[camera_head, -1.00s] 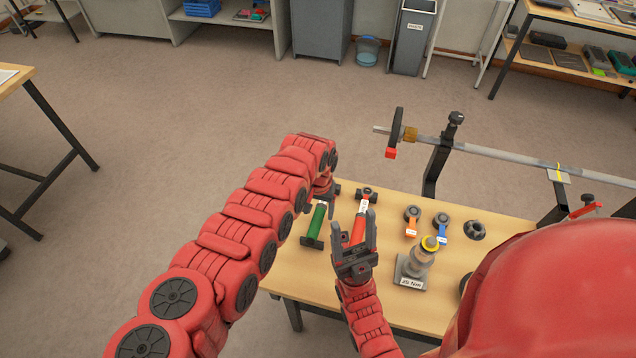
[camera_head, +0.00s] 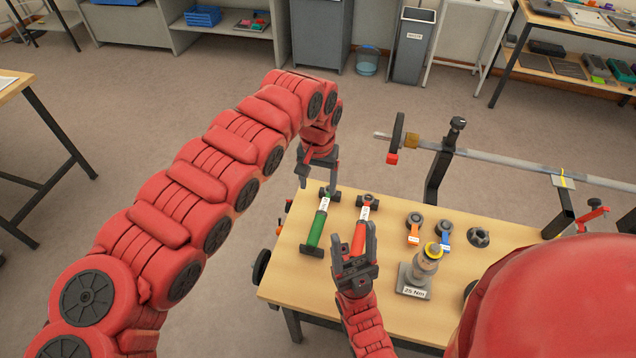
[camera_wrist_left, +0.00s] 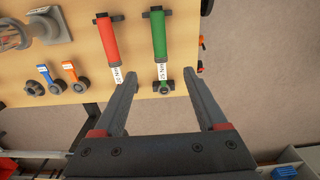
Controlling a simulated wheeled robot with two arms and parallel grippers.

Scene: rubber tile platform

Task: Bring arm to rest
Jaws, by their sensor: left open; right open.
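My left gripper (camera_head: 319,170) is open and empty, raised above the far left edge of the table, pointing down. Its two open fingers also show in the left wrist view (camera_wrist_left: 160,97), with the green-handled tool between and beyond them. My right gripper (camera_head: 354,252) is open, fingers pointing up the picture, in front of the red-handled tool. The green-handled tool (camera_head: 317,224) and the red-handled tool (camera_head: 360,230) lie side by side on the table (camera_head: 285,270). The right gripper hides part of the red handle. Neither gripper holds anything.
A grey stand marked 25 Nm (camera_head: 415,280) is right of my right gripper. Orange (camera_head: 414,232) and blue (camera_head: 444,232) tagged tools and a dark knob (camera_head: 479,237) lie behind it. A metal bar (camera_head: 500,160) runs along the table's back. Open floor lies left of the table.

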